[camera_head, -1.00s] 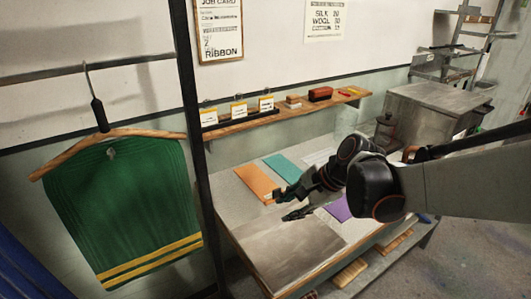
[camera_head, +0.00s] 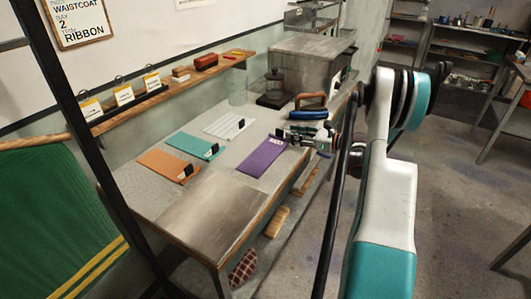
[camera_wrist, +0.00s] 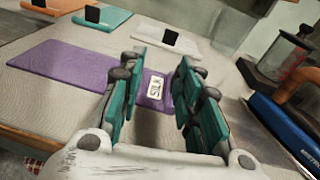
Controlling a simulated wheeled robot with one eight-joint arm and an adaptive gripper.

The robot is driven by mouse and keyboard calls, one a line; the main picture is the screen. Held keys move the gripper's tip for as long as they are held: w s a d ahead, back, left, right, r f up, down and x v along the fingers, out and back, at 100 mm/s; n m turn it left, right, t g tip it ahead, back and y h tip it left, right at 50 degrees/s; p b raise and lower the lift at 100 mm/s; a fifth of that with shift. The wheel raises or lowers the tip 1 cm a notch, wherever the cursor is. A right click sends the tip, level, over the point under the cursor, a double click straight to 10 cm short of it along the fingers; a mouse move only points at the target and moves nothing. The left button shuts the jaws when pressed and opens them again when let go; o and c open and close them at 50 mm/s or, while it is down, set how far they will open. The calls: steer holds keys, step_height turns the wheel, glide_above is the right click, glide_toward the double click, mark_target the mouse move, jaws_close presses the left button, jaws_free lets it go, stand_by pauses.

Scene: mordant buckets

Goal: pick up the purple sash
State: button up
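The purple sash (camera_head: 262,157) lies flat on the worktable, the nearest of several sashes to the table's right edge. It also shows in the wrist view (camera_wrist: 62,72), with a white label at its end. My gripper (camera_head: 290,135) is at the labelled end of the purple sash. In the wrist view my gripper (camera_wrist: 160,68) is open, with teal finger pads apart and the label visible between them. I cannot tell whether the fingers touch the sash.
Orange (camera_head: 160,162), teal (camera_head: 188,144) and white (camera_head: 226,126) sashes lie beside it, each with a black tab. A blue-based tool with a brown handle (camera_head: 311,101) and a dark-based jar (camera_head: 274,88) stand behind my gripper. The metal front of the table (camera_head: 205,215) is clear.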

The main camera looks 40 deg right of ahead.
mark_target(280, 130)
steer(key=s+d+f+m+t, duration=0.2)
steer(key=s+d, duration=0.1)
steer(key=d, duration=0.2)
steer(key=shift+h, duration=0.4)
steer(key=x, duration=0.2)
steer(key=b+x, duration=0.1)
steer(key=x, duration=0.2)
steer(key=b+x, duration=0.1)
steer(key=x, duration=0.2)
steer(key=shift+f, duration=0.25)
steer(key=b+x, duration=0.2)
steer(key=x, duration=0.3)
steer(key=shift+a+f, duration=0.15)
steer(key=shift+a, duration=0.1)
jaws_close()
